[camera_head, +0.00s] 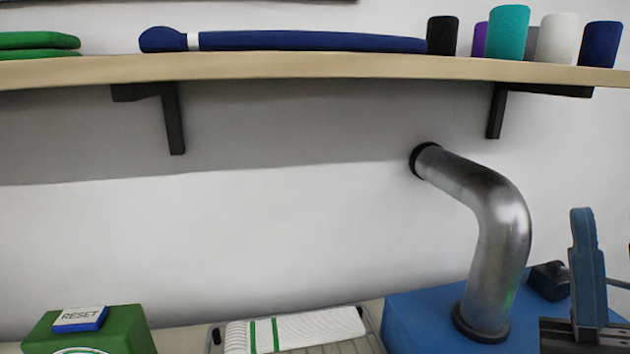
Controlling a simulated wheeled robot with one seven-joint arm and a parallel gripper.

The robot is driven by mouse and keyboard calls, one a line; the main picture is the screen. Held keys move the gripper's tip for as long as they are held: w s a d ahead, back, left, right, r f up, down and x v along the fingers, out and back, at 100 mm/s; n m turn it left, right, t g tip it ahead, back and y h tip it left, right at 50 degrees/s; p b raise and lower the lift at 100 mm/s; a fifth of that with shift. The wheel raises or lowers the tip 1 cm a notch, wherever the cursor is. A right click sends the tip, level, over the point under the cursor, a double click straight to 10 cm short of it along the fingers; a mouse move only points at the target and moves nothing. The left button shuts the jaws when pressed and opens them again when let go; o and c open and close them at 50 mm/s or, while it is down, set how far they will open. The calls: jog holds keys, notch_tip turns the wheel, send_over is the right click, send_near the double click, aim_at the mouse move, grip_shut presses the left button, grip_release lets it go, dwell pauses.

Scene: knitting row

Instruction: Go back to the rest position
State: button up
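What looks like part of my gripper (588,262) is at the lower right corner. One upright blue-grey finger rises from a dark base in front of the blue box's right side. The rest is cut off by the frame's edge, so I cannot tell how wide the fingers stand or whether they hold anything. No marker for the rest position shows.
A blue box (415,315) with a bent metal pipe (500,220) stands left of the gripper. A grey tray (370,330) holds a white striped piece (300,328). A green box (125,325) bears a RESET button (80,318). A shelf (300,68) holds yarn cones (508,32).

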jog(key=s+a+f+m+g+h+b, duration=0.1)
jog(key=s+f+m+g+h, duration=0.4)
jog(key=f, duration=0.5)
jog(key=s+f+m+g+h+b, duration=0.1)
jog(key=s+f+m+g+h, duration=0.15)
jog(key=f+m, duration=0.5)
jog(key=s+d+f+g+y+b, duration=0.1)
jog(key=s+f+g+y, duration=0.1)
jog(key=s+f+g, duration=0.6)
jog(key=s+f, duration=0.6)
jog(key=shift+d+f+n+y, duration=0.2)
jog(key=shift+d+n+y, duration=0.15)
jog(key=shift+d, duration=0.05)
